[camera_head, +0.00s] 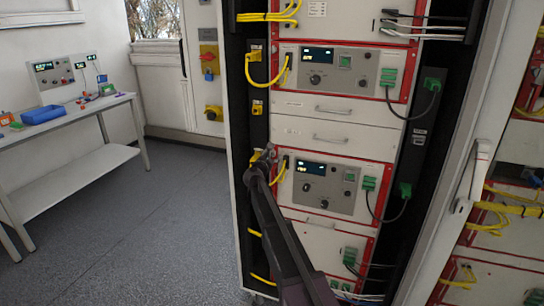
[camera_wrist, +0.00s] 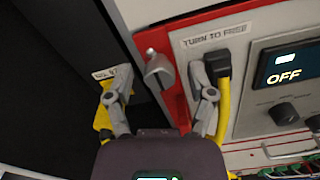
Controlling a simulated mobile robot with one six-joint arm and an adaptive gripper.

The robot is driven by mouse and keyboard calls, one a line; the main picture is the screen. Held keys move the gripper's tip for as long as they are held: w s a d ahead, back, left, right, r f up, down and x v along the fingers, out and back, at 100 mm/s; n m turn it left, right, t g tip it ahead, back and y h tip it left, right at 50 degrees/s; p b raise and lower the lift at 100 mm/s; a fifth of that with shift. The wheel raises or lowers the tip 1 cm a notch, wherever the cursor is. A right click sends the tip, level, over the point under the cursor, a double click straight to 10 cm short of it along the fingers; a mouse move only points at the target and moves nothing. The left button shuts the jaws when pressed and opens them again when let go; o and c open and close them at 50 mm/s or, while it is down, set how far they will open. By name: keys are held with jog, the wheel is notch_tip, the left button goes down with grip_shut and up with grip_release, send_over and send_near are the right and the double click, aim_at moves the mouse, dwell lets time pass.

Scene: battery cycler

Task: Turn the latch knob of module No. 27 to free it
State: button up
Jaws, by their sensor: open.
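The latch knob (camera_wrist: 158,68) is a small grey knob on the red edge strip of a module, beside a "TURN TO FREE" label (camera_wrist: 215,36). My gripper (camera_wrist: 160,80) is open, its two fingers to the left and right of the knob in the wrist view. I cannot tell whether either finger touches it. The module panel (camera_wrist: 262,108) has a dark display reading OFF. In the head view my gripper (camera_head: 266,156) is at the left edge of this module (camera_head: 325,187) and hides the knob. The module number is not readable.
A yellow cable (camera_wrist: 224,105) plugs in close by the right finger. A dark rack post (camera_wrist: 60,50) lies left of the knob. The open cabinet door (camera_head: 455,170) stands at right. A table with a blue tray (camera_head: 43,114) is far left; the floor between is clear.

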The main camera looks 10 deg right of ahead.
grip_shut()
jog(key=shift+n, duration=0.5)
jog(key=n, duration=0.3)
jog(key=shift+n, duration=0.3)
jog(key=n, duration=1.3)
jog(key=shift+n, duration=0.3)
